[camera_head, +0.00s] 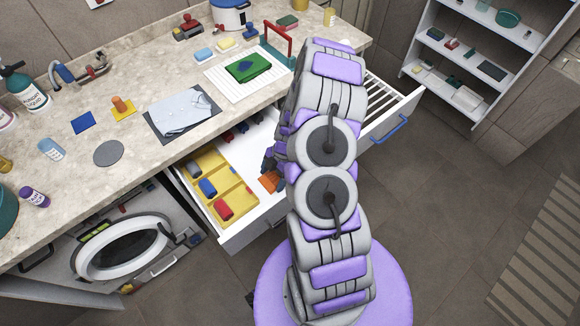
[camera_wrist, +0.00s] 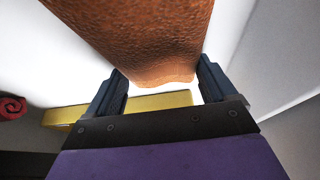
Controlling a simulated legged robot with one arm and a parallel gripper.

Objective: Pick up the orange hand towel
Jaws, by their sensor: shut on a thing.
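The orange hand towel (camera_wrist: 135,35) fills the upper middle of the wrist view, its rough cloth reaching down between the two dark fingers. My gripper (camera_wrist: 160,72) is shut on it. In the head view a small part of the orange towel (camera_head: 269,182) shows at the right side of the open white drawer (camera_head: 262,213), below the dark fingers of my gripper (camera_head: 268,164). My arm hides much of this area. I cannot tell whether the towel touches the drawer floor.
A yellow divided tray (camera_head: 211,163) with red and blue rolled things lies left of the towel in the drawer. The counter above holds folded cloths, bottles and sponges. Another drawer (camera_head: 398,119) stands open at the right.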

